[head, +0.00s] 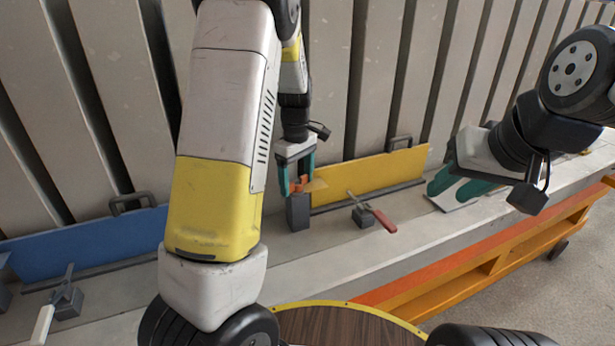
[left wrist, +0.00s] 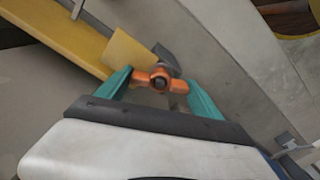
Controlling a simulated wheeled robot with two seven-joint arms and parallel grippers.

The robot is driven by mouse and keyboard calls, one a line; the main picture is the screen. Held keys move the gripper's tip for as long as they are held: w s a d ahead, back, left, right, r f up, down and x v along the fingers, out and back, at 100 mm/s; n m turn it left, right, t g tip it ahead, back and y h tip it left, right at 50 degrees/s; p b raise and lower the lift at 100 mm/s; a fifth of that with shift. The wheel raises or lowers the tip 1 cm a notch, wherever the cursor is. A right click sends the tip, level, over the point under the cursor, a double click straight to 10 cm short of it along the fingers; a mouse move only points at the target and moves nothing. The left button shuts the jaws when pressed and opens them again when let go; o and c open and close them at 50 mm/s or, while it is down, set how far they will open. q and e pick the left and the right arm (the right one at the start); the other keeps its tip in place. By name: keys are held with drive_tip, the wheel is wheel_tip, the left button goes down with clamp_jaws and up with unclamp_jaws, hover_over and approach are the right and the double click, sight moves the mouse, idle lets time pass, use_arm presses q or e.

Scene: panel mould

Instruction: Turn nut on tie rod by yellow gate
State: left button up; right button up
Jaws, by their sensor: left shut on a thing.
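The yellow gate (head: 375,174) stands along the ledge against the grey panels in the head view, and part of it shows in the left wrist view (left wrist: 62,32). The orange wing nut (head: 297,187) sits above a dark grey block (head: 298,212) at the gate's left end. In the left wrist view the nut (left wrist: 160,79) lies between the teal fingers of my left gripper (left wrist: 158,84), which is shut on it from above. The rod itself is mostly hidden. My right gripper (head: 455,188) is off to the right over the ledge, away from the gate; its teal fingers appear apart.
A clamp with a red handle (head: 382,219) stands on the ledge in front of the yellow gate. A blue gate (head: 90,236) and a clamp with a pale handle (head: 44,322) are at the left. An orange rail (head: 480,262) runs below the ledge.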

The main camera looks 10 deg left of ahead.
use_arm(q)
drive_tip(key=shift+n, duration=1.8)
drive_tip(key=shift+n, duration=1.7)
drive_tip(key=n, duration=0.3)
drive_tip(key=o, duration=1.6)
drive_tip(key=shift+c, duration=0.2)
